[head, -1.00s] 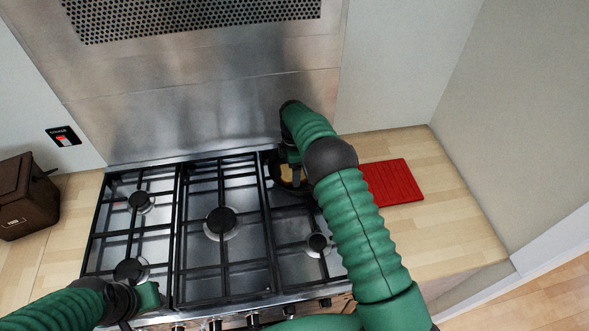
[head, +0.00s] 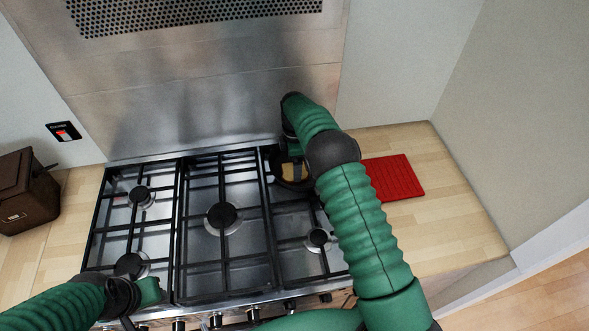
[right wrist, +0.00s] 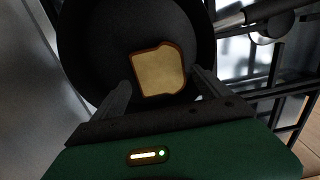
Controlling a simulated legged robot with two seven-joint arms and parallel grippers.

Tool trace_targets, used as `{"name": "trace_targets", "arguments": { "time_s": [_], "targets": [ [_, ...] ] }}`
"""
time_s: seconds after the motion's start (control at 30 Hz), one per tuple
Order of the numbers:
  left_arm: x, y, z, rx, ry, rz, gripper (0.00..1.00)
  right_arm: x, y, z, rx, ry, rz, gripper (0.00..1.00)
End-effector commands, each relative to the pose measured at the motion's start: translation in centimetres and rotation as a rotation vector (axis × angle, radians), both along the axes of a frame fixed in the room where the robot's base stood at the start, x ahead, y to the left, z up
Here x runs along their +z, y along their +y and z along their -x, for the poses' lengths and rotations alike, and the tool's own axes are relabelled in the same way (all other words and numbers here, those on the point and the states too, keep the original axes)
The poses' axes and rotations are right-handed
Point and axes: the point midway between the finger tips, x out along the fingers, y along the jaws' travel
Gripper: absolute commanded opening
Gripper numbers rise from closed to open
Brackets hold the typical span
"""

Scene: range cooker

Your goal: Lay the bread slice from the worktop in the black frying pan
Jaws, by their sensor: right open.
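The bread slice (right wrist: 158,72) lies in the black frying pan (right wrist: 90,45), seen from above in the right wrist view. In the head view the bread slice (head: 290,171) shows as a tan patch in the pan (head: 285,184) on the back right burner, partly hidden by my right arm. My right gripper (right wrist: 164,85) is open, its fingers apart on either side of the slice's near part in the picture; no grip on it shows. My left gripper (head: 140,310) is low at the front left of the cooker; its fingers are not clear.
A red mat (head: 393,178) lies on the wooden worktop (head: 450,215) right of the cooker. A brown box (head: 28,190) stands on the left worktop. The steel back wall (head: 210,110) rises close behind the pan. The other burners are bare.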

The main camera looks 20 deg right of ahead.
Motion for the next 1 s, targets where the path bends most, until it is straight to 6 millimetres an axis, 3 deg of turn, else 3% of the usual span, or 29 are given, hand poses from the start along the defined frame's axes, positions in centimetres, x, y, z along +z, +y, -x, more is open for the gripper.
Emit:
{"name": "trace_targets", "arguments": {
  "time_s": [0.1, 0.3, 0.47, 0.57, 0.67, 0.77, 1.0],
  "targets": [
    [-1.6, 0.0, 0.0, 0.0, 0.001, 0.0, 0.36, 2.9, -0.1, -0.2, -0.002, -0.007, 0.001, 0.86],
    [-2.4, 0.0, 0.0, 0.0, 0.001, 0.0, 0.36, 7.4, -0.1, -0.1, -0.001, -0.004, 0.001, 0.86],
    [-2.5, 0.0, 0.0, 0.0, 0.0, 0.0, 0.36, 9.0, 0.1, 0.2, -0.026, -0.005, 0.0, 0.86],
    [-2.4, 0.0, 0.0, 0.0, 0.0, 0.0, 0.36, 9.7, 0.6, 1.5, -0.146, -0.023, -0.003, 0.86],
    [-2.4, 0.0, 0.0, 0.0, 0.0, 0.0, 0.36, 10.3, 1.8, 4.6, -0.362, -0.06, -0.011, 0.86],
    [-2.4, 0.0, 0.0, 0.0, 0.0, 0.0, 0.36, 10.5, 3.5, 9.1, -0.606, -0.101, -0.03, 0.86],
    [-2.4, 0.0, 0.0, 0.0, 0.0, 0.0, 0.36, 9.0, 7.2, 22.4, -1.111, -0.178, -0.105, 0.86]
  ]
}}
